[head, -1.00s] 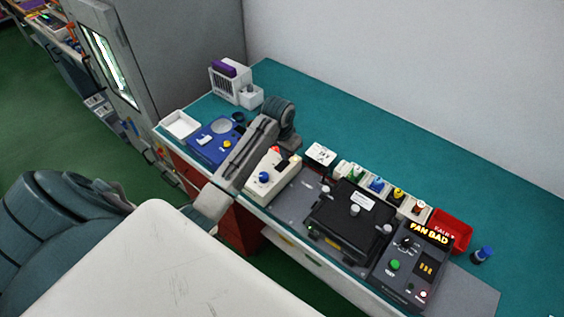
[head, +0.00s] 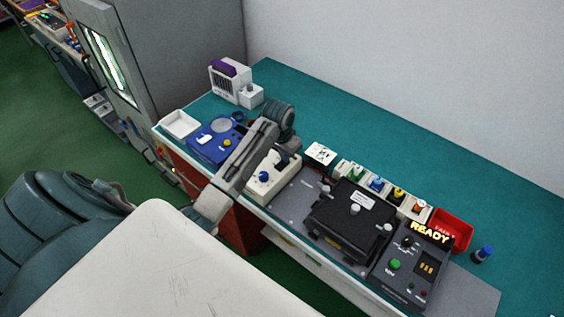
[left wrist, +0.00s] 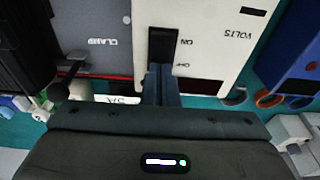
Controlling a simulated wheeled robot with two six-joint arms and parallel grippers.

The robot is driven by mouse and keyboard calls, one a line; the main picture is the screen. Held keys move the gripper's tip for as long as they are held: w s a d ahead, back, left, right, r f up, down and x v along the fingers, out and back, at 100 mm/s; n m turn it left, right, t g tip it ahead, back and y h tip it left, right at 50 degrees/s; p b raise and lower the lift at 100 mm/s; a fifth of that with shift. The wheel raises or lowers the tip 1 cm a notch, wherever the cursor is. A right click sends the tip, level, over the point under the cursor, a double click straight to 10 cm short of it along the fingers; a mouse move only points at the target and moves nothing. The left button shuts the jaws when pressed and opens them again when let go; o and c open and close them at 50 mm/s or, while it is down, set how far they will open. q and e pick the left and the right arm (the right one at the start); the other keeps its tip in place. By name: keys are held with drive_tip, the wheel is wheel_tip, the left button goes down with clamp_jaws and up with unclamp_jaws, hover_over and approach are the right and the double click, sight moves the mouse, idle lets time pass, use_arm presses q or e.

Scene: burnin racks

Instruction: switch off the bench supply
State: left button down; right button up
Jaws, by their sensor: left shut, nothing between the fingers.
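The bench supply is a cream box (head: 262,186) with a blue knob, on the bench left of the black fixture. Its cream face (left wrist: 205,45) fills the upper middle of the left wrist view, with upside-down ON and VOLTS labels. A dark switch slot (left wrist: 160,52) is in that face. My left gripper (left wrist: 160,80) is shut and empty, its fingertips at the lower end of the slot; whether they touch the switch I cannot tell. In the head view my left gripper (head: 290,147) is over the supply's back end and hides part of it. My right gripper is not in view.
A black fixture (head: 345,222) and a control box (head: 405,270) whose sign reads READY stand to the right. A blue device (head: 208,148) and a white tray (head: 180,124) are to the left. Several small coloured parts and a red bin (head: 455,232) line the back.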

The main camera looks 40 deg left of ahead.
use_arm(q)
drive_tip(key=shift+r+p, duration=0.65)
drive_tip(key=shift+r, duration=0.55)
wheel_tip(320, 180, up, 5)
drive_tip(key=shift+f, duration=0.2)
